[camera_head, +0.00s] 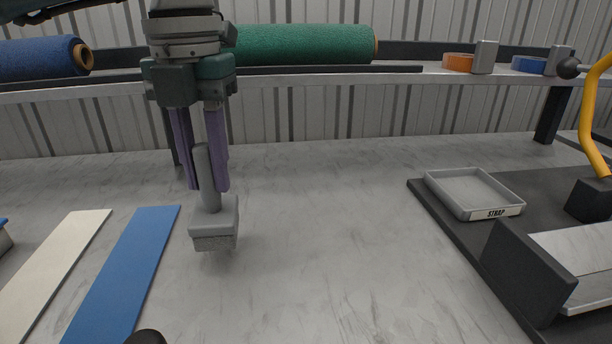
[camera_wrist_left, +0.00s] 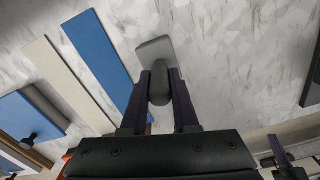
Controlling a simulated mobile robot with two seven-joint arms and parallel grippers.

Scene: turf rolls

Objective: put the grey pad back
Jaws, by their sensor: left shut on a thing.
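The grey pad (camera_head: 214,224) is a small block with a rough lower part and an upright grey handle. My left gripper (camera_head: 206,186), with purple fingers, points down and is shut on the handle. The pad hangs below the fingertips, over the pale worktop right of the blue strip; I cannot tell whether it clears the surface. In the left wrist view the pad (camera_wrist_left: 155,47) shows beyond the fingers, with its handle between them. My right gripper is not in view.
A blue strip (camera_head: 124,275) and a cream strip (camera_head: 52,268) lie at left. A grey tray (camera_head: 488,213) labelled STRAP stands on a dark mat at right. Green (camera_head: 305,45) and blue (camera_head: 38,60) rolls lie on the back shelf. The middle worktop is clear.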

